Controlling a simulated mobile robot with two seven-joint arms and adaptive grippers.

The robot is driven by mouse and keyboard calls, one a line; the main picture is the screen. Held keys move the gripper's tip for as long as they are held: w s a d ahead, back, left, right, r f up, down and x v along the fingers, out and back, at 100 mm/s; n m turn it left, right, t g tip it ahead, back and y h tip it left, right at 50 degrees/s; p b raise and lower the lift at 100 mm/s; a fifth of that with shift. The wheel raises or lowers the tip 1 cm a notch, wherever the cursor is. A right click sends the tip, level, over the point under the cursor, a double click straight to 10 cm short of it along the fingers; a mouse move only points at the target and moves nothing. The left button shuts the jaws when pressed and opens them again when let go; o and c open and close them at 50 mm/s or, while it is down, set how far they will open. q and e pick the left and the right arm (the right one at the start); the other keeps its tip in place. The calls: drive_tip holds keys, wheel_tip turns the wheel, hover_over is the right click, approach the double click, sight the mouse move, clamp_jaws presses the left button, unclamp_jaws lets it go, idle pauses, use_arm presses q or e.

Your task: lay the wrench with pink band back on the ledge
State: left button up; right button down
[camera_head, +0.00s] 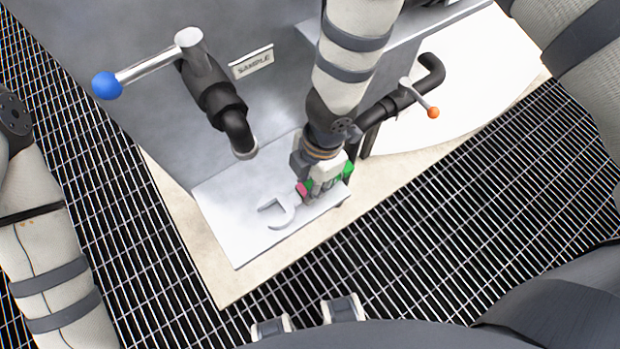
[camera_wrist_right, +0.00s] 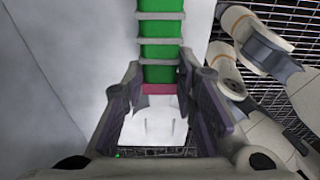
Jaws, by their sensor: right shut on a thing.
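The wrench has a grey open-ended head (camera_head: 280,212), a pink band (camera_head: 303,190) and a green handle (camera_head: 346,171). My right gripper (camera_head: 325,182) is shut on its handle, over the front right part of the pale ledge (camera_head: 232,225). The wrench head points left over the ledge; I cannot tell whether it touches. In the right wrist view the green handle (camera_wrist_right: 161,40) has pale stripes, and the pink band (camera_wrist_right: 159,89) lies between the fingers. Part of the handle is hidden by the gripper in the head view. My left gripper is out of view.
A black pipe (camera_head: 212,90) with a blue-knobbed lever (camera_head: 108,85) bends down at the ledge's back left. A second pipe with an orange-knobbed lever (camera_head: 433,112) stands to the right. A SAMPLE sign (camera_head: 252,62) is on the grey wall. Dark grating (camera_head: 400,235) lies around.

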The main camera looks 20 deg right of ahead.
drive_tip(key=shift+f, duration=0.25)
drive_tip(key=c, duration=1.2)
unclamp_jaws()
wheel_tip(320, 180, up, 12)
drive_tip(key=d, duration=0.2)
drive_tip(key=s+f+m+g+y+p, duration=0.1)
drive_tip(key=s+f+m+g, duration=0.1)
drive_tip(key=s+f+m, duration=0.35)
drive_tip(key=s+f+m+g+y+p, duration=0.1)
drive_tip(key=s+f+m, duration=0.1)
drive_tip(key=s+m, duration=0.7)
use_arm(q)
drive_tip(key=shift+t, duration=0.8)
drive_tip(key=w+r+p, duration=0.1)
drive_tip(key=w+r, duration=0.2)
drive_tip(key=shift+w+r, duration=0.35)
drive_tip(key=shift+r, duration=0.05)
use_arm(e)
drive_tip(key=s+d+f+m+t+h, duration=0.1)
drive_tip(key=s+d+f+m+h, duration=0.1)
drive_tip(key=s+d+m, duration=0.5)
drive_tip(key=s+d+h, duration=0.1)
drive_tip(key=s+d, duration=0.3)
drive_tip(key=d, duration=0.1)
drive_tip(key=shift+s+d+f+m+h, duration=0.25)
drive_tip(key=shift+f+m+h, duration=0.1)
drive_tip(key=shift+f+h, duration=0.05)
